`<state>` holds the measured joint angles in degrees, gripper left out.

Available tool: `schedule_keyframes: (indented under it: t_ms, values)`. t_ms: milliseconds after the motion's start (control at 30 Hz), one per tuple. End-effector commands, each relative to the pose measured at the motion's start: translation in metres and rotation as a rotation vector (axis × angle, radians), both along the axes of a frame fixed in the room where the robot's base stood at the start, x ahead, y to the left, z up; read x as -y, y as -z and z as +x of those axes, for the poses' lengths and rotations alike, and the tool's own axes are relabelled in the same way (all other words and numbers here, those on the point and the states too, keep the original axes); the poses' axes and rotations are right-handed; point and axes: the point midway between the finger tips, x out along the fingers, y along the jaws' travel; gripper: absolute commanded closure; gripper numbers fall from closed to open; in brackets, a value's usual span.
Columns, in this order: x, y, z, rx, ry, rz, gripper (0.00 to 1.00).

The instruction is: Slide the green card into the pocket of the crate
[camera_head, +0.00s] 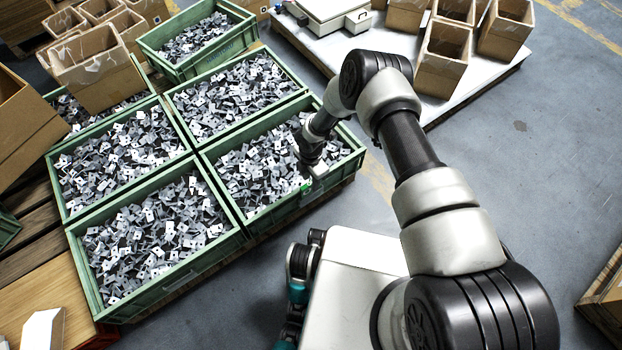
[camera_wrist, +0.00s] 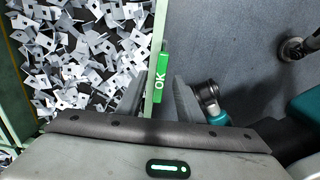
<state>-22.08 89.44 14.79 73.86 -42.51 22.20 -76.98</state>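The crate (camera_head: 208,158) is green and full of metal parts.
Other green crates (camera_head: 66,228) of stamped parts stand beside and behind it. Cardboard boxes (camera_head: 92,65) are at the back left, and more stand on a pale platform (camera_head: 405,60) at the back right.

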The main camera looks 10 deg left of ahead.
Motion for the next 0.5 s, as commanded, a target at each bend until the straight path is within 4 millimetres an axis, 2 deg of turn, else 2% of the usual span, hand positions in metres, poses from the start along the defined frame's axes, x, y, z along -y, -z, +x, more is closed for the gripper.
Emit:
schedule_keyframes:
  t_ms: [167, 500]
  values:
    - [0.0, -0.024, 0.001, 0.002, 0.0, 0.001, 0.67]
    - [0.0, -0.107, 0.001, 0.002, 0.001, 0.002, 0.67]
